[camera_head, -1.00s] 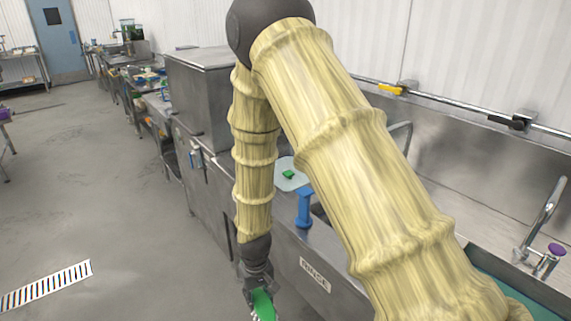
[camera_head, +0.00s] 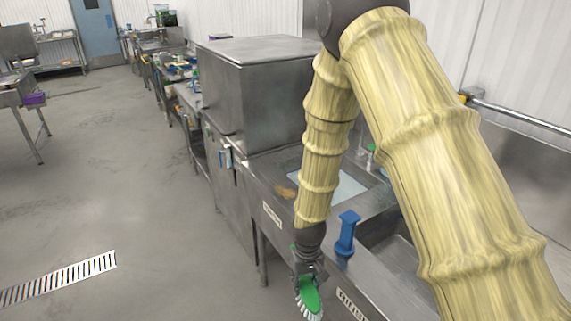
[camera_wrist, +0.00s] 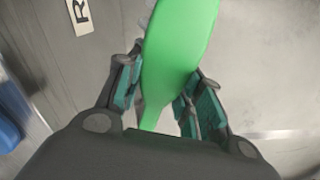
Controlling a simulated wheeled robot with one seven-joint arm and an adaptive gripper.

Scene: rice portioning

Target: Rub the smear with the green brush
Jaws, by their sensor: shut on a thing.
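The green brush (camera_head: 309,294) with pale bristles hangs in my gripper (camera_head: 308,272), low in front of the steel sink unit. In the wrist view the green brush (camera_wrist: 180,50) stands between the two teal-padded fingers of my gripper (camera_wrist: 165,95), which is shut on it. A brownish smear-like patch (camera_head: 286,190) shows on the steel rim, left of my arm and behind the gripper in the head view. I cannot tell for sure that it is the smear. The brush is apart from that patch.
A blue upright handle-like object (camera_head: 347,233) stands on the sink edge right of my gripper. A large steel box (camera_head: 255,85) stands behind. A sink basin (camera_head: 350,185) with a pale surface lies beyond my arm. Open floor (camera_head: 150,190) is to the left.

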